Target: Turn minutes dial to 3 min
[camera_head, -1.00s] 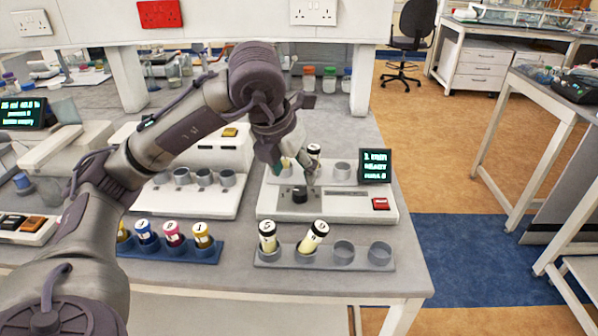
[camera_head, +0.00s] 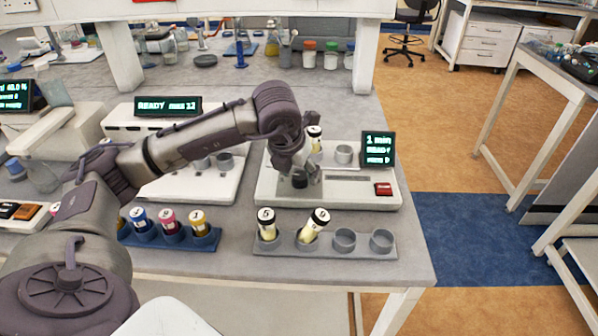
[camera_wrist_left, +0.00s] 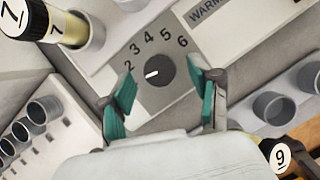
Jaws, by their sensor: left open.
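In the head view the dial (camera_head: 300,180) shows partly under my left gripper (camera_head: 303,172). In the wrist view, the green-padded fingers of my left gripper (camera_wrist_left: 161,88) are open, one on each side of the dial and apart from it. The device's screen (camera_head: 378,149) reads 1 min and READY. My right gripper is not in view.
A red button (camera_head: 383,189) is on the device's right front. A grey rack (camera_head: 270,250) in front holds two pale vials, one tilted, and has two empty cups. A vial marked 7 (camera_wrist_left: 32,19) stands close to the dial. A blue rack (camera_head: 205,243) is at left.

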